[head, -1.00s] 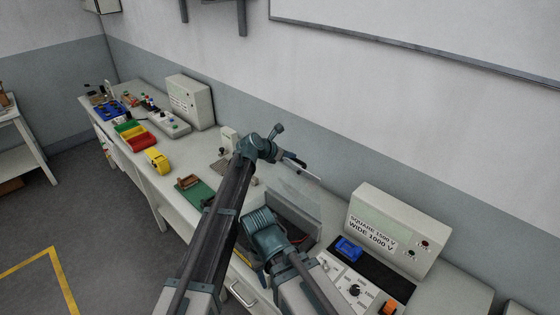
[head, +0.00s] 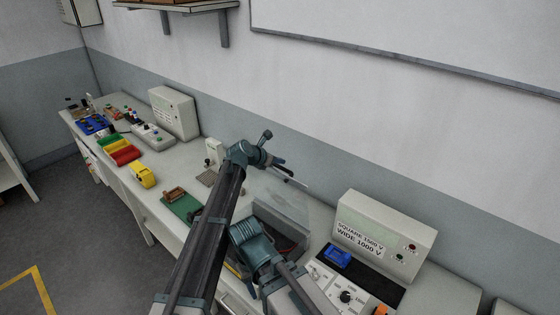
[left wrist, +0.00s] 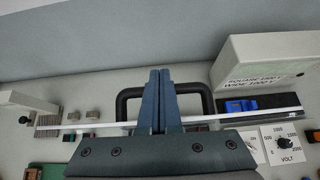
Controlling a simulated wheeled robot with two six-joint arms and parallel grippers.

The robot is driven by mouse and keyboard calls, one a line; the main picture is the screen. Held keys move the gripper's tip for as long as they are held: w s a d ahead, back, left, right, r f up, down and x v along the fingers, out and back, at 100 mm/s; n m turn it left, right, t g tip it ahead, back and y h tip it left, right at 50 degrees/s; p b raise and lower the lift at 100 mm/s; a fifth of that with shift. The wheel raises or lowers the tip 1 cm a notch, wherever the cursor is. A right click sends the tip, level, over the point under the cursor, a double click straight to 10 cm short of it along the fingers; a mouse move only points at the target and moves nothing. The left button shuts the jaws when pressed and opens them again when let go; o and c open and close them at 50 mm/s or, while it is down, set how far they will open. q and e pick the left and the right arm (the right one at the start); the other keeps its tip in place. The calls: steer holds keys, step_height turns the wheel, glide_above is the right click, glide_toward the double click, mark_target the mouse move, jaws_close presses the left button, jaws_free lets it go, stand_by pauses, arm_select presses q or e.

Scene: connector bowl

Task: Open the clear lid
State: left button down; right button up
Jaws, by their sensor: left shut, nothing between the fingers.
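The clear lid (head: 284,206) stands raised and tilted over a dark open box (head: 282,240) on the bench in the head view. In the left wrist view its pale edge (left wrist: 198,120) shows as a thin strip, with a black handle-like loop (left wrist: 209,100) beyond it. My left gripper (head: 287,172) is at the lid's upper edge, with its fingers shut and empty. In the left wrist view the closed fingers (left wrist: 160,76) cross in front of the strip and the loop. I cannot tell whether they touch the lid.
A grey labelled unit (head: 385,235) and a control panel with a blue connector (head: 337,255) stand right of the box. The wall is close behind the bench.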

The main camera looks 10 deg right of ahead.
arm_select(q)
steer(key=p+v, duration=0.7)
steer(key=v, duration=0.6)
steer(key=shift+a, duration=0.1)
steer(key=s+a+f+m+g+y, duration=0.2)
steer(key=s+a+f+m+y, duration=0.1)
steer(key=s+a+m, duration=0.6)
steer(key=s+a+f+m+g+y, duration=0.2)
steer(key=s+a+f+m+y, duration=0.1)
steer(key=s+a+m, duration=0.65)
steer(key=s+a+f+m+g+y, duration=0.25)
steer(key=s+a+m, duration=0.35)
steer(key=s+a, duration=0.55)
steer(key=s+d+f+m+b, duration=0.1)
steer(key=s+d+f+b, duration=0.1)
steer(key=d+f+b, duration=0.2)
steer(key=s+d+f+m+y+b, duration=0.1)
steer(key=d+f+b, duration=0.3)
steer(key=f+b, duration=0.7)
steer(key=s+d+f+m+b, duration=0.2)
steer(key=s+d+f+b, duration=0.1)
steer(key=f+b, duration=0.5)
steer(key=shift+d+f, duration=0.45)
steer(key=shift+f, duration=0.05)
steer(key=shift+y, duration=0.25)
